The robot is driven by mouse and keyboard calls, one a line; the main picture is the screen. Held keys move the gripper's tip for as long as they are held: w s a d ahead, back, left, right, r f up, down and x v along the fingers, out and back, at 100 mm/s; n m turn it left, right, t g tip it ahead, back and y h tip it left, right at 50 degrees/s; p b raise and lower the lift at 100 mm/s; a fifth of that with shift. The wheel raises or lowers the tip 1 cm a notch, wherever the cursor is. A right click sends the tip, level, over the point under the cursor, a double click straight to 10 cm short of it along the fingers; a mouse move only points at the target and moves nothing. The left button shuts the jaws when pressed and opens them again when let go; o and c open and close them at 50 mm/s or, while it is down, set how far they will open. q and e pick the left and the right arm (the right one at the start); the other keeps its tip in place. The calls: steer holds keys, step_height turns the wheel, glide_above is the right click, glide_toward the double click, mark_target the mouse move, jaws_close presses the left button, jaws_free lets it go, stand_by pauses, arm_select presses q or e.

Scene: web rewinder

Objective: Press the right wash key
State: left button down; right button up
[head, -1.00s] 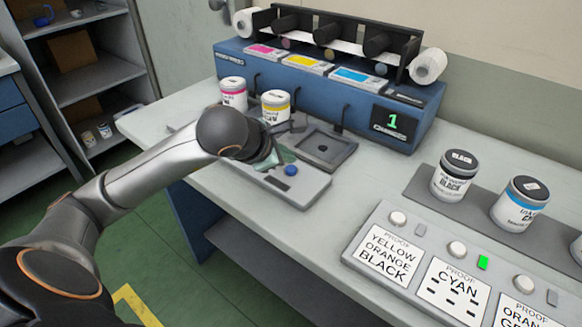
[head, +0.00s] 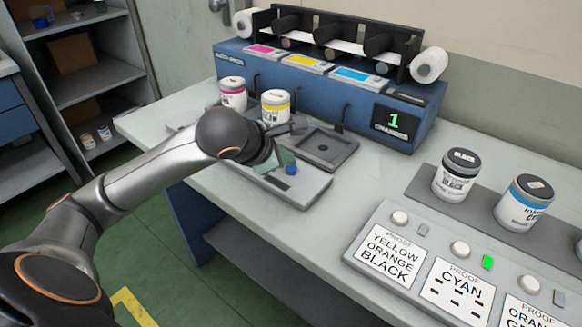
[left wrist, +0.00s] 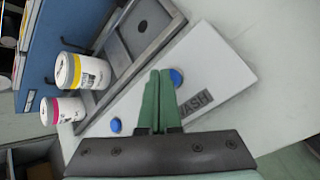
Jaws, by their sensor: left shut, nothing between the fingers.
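The right wash key (head: 291,169) is a round blue button on a pale grey panel (head: 304,190) at the front of the bench. It also shows in the left wrist view (left wrist: 177,77), beside the WASH label (left wrist: 193,101). A second blue key (left wrist: 115,125) shows lower left there; in the head view my gripper hides it. My left gripper (head: 287,158) has green fingers, shut and empty. In the left wrist view its fingertips (left wrist: 159,74) are right beside the right key, overlapping its edge. I cannot tell whether they touch it. My right gripper is not in view.
Magenta (head: 233,93) and yellow (head: 276,106) ink cans stand behind the panel, near a grey tray (head: 322,148). The blue rewinder (head: 330,99) displays 1. Black and cyan cans and a proof-button box (head: 440,262) are at right. Bare bench lies between.

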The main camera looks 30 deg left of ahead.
arm_select(q)
steer(key=shift+f+b, duration=0.35)
steer(key=shift+b, duration=0.1)
stand_by(0.3)
steer(key=shift+r, duration=0.1)
stand_by(0.3)
steer(key=shift+r+p, duration=0.45)
steer(key=shift+r, duration=0.25)
steer(key=shift+r, duration=0.1)
step_height(320, 180, up, 5)
steer(key=p, duration=0.3)
steer(key=shift+s, duration=0.1)
stand_by(0.7)
